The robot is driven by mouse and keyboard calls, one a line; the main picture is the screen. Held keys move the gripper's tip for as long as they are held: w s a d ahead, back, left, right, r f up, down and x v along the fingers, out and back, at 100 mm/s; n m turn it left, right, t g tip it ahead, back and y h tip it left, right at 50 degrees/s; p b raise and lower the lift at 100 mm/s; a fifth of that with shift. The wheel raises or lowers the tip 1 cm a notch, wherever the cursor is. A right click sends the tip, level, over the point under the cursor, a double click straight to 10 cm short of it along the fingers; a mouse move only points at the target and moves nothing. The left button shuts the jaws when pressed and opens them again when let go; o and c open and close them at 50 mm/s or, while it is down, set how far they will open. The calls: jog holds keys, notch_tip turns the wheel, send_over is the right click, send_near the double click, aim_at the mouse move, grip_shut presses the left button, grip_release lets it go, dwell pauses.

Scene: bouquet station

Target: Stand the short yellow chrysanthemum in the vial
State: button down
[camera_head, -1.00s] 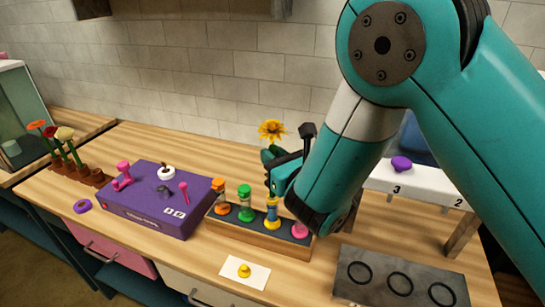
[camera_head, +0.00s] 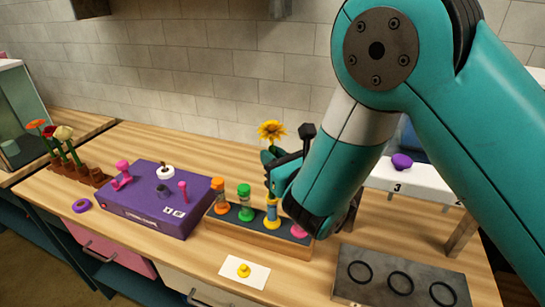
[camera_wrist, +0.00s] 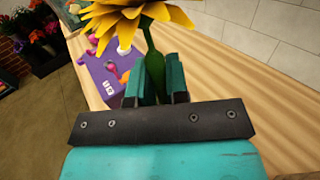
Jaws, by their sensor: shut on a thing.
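The yellow chrysanthemum (camera_head: 271,131) stands upright with its bloom above my gripper (camera_head: 272,168). My gripper is shut on its green stem, which also shows between the two fingers in the wrist view (camera_wrist: 155,72). Below the gripper, a slim holder with yellow ends and a blue middle (camera_head: 272,212) stands in the wooden rack; it looks like the vial, but I cannot be sure. The stem is roughly over this holder. My gripper hides the lower stem, so I cannot tell whether its end is inside.
The wooden rack (camera_head: 255,240) also holds orange (camera_head: 219,196), green (camera_head: 245,203) and pink (camera_head: 299,231) pieces close by. A purple box (camera_head: 150,208) stands left, a grey ringed plate (camera_head: 375,285) right. Several flowers stand in a brown holder (camera_head: 82,175) far left.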

jog(key=shift+f, duration=0.2)
jog(key=shift+f+b, duration=0.35)
jog(key=shift+b, duration=0.25)
jog(key=shift+f+b, duration=1.05)
jog(key=shift+f+b, duration=0.35)
jog(key=shift+f, duration=0.25)
jog(key=shift+c, duration=2.4)
grip_release()
jog(key=shift+b, duration=0.3)
jog(key=shift+s+f, duration=0.1)
